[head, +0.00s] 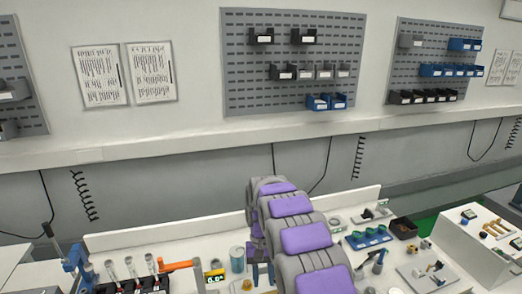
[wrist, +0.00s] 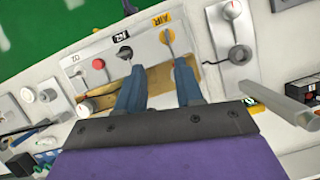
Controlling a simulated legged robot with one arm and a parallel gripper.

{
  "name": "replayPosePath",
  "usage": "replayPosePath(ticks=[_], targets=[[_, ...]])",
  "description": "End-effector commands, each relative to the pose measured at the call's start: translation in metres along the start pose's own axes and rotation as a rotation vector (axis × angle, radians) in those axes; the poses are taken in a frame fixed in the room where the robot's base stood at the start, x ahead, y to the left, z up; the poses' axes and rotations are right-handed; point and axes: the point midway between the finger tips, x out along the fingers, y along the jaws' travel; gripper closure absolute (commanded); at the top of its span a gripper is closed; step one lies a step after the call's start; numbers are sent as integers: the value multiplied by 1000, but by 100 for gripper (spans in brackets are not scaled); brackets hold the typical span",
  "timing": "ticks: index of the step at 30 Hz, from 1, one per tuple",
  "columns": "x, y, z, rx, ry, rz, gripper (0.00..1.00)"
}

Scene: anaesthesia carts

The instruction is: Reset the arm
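My arm (head: 305,238), grey with purple pads, reaches out over the white bench in the head view. I cannot make out its gripper there. In the wrist view my gripper (wrist: 157,72) has two blue fingers standing apart, with nothing held between them. Beyond the fingers is a pale panel (wrist: 195,43) with small knobs and labels, one reading AIR. A red knob (wrist: 98,63) sits left of the fingers. How far the fingertips are from the panel is hard to tell.
The bench holds several small items: an orange-handled tool (head: 176,266), a blue tray (head: 368,238), a dark bin (head: 403,228) and a white box (head: 470,245). Pegboards (head: 292,85) with small bins hang on the wall. A low white ledge (head: 350,198) runs behind the bench.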

Motion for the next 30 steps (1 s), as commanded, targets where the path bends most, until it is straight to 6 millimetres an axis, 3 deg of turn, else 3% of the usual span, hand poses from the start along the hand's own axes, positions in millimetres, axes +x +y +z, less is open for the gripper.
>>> replayPosePath(ticks=[4,14,22,30], targets=[[-20,19,36,15,26,-6,64],[-38,51,120,42,71,-14,64],[-34,72,194,62,109,-20,64],[-10,87,269,76,141,-26,64]])
